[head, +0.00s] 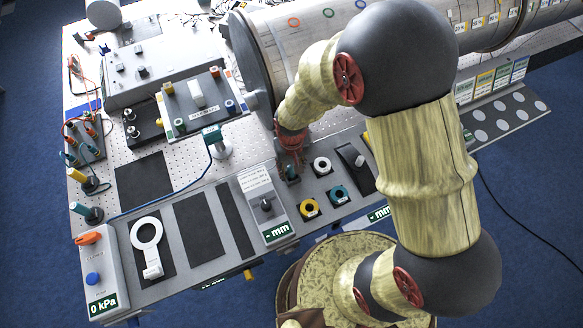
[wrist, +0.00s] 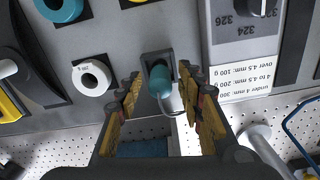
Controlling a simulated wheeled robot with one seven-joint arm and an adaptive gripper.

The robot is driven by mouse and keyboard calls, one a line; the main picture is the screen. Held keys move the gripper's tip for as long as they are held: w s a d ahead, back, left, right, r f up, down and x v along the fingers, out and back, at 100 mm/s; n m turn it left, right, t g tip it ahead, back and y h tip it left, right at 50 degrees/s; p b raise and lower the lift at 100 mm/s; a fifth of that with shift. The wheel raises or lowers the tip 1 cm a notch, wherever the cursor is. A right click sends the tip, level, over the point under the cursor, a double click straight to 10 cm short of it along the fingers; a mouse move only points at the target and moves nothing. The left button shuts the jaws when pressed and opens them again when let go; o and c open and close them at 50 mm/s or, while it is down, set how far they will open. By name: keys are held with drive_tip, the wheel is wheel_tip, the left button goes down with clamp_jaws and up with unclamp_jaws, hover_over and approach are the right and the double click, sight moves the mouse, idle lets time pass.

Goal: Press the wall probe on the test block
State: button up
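What looks like the wall probe is a small teal cylinder (wrist: 160,80) in a dark holder (wrist: 157,62), with a grey cable looping beside it. In the head view the probe (head: 292,172) is partly hidden below my gripper. My gripper (wrist: 160,97) is open, with one finger on each side of the probe and gaps visible on both sides. In the head view my gripper (head: 290,148) is low over the table. The meter (head: 266,204) beside it has a dial and a display reading "- mm". I cannot tell which item is the test block.
A white ring (wrist: 92,78), a teal ring (head: 338,195) and a yellow ring (head: 309,208) lie close to the probe. A large pipe (head: 315,40) lies along the back.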

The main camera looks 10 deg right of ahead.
drive_tip(key=shift+r, duration=0.1)
drive_tip(key=s+d+r+t, duration=0.1)
drive_tip(key=d+r, duration=0.2)
drive_tip(key=r, duration=1)
drive_tip(key=s+d+r+t, duration=0.1)
drive_tip(key=s+d+r, duration=0.15)
drive_tip(key=r, duration=0.95)
drive_tip(key=s+d+r+m+t, duration=0.1)
drive_tip(key=s+d+r+t, duration=0.2)
drive_tip(key=s+d+r, duration=0.3)
wheel_tip(320, 180, up, 4)
drive_tip(key=s, duration=0.3)
drive_tip(key=shift+d+f+t, duration=0.15)
drive_tip(key=shift+d+t, duration=0.1)
drive_tip(key=shift+t, duration=0.05)
drive_tip(key=shift+o, duration=0.5)
wheel_tip(320, 180, down, 14)
drive_tip(key=b, duration=1.3)
drive_tip(key=shift+r, duration=0.25)
drive_tip(key=shift+w, duration=0.1)
drive_tip(key=shift+r, duration=0.1)
